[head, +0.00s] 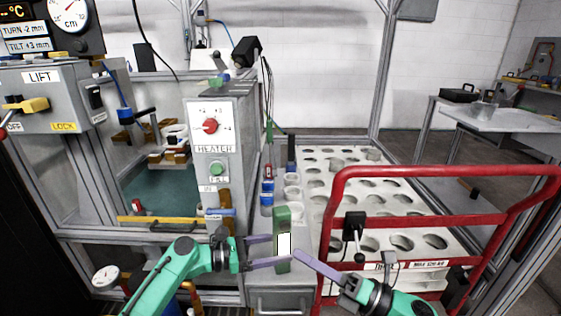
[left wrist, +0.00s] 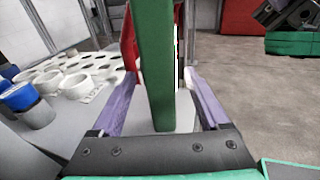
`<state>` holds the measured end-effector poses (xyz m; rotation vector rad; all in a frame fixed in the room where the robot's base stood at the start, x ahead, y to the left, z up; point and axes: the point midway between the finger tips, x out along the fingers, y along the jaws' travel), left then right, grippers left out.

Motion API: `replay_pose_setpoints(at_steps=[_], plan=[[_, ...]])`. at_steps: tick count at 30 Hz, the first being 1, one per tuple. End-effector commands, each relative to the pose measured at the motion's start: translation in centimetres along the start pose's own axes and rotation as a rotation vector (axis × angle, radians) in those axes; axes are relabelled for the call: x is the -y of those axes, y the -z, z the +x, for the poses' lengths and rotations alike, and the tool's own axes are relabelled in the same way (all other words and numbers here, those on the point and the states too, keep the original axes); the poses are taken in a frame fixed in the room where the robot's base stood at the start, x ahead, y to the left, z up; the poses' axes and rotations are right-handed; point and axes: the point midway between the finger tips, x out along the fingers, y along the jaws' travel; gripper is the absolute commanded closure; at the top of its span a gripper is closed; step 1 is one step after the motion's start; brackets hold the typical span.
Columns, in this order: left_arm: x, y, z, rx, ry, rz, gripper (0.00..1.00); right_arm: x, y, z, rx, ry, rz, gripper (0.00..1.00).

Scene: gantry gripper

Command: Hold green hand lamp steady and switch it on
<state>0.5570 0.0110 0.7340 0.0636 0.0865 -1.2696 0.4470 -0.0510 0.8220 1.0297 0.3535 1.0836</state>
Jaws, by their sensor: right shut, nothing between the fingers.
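The green hand lamp (head: 283,213) stands upright on a grey surface at the lower middle of the head view, with a bright white panel on its front. In the left wrist view the lamp (left wrist: 155,65) stands between the purple fingers of my left gripper (left wrist: 162,88), with gaps on both sides. My left gripper (head: 270,249) reaches in from the left, open around the lamp. My right gripper (head: 297,254) is shut and empty, its tip at the right edge of the white panel. I cannot tell whether the tip touches it. The lamp's switch is not clear.
A red rail frame (head: 440,170) stands at the right, in front of a white rack (head: 320,200) with round holes. The heater box (head: 212,130) rises behind left. A drawer (head: 280,300) is below.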

Motion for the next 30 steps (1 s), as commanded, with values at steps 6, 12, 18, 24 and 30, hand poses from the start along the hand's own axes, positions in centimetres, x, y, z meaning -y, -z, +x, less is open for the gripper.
replay_pose_setpoints(at_steps=[6,12,18,24,30], plan=[[0.0,0.0,0.0,0.0,0.0,0.0,0.23,0.0,0.0,0.0,0.0,0.0,0.0,1.0],[-0.1,0.1,-1.9,-0.002,-0.002,-0.001,0.23,0.0,0.0,0.0,0.0,0.0,0.0,1.0],[-0.1,0.2,-7.3,-0.004,-0.004,-0.001,0.23,0.0,0.0,0.0,0.0,0.0,0.0,1.0],[0.0,0.1,-11.3,-0.001,-0.001,-0.001,0.23,0.0,0.0,0.0,0.0,0.0,0.0,1.0],[0.0,0.0,-12.1,0.0,0.001,0.0,0.23,0.0,0.0,0.0,0.0,0.0,0.0,1.0]])
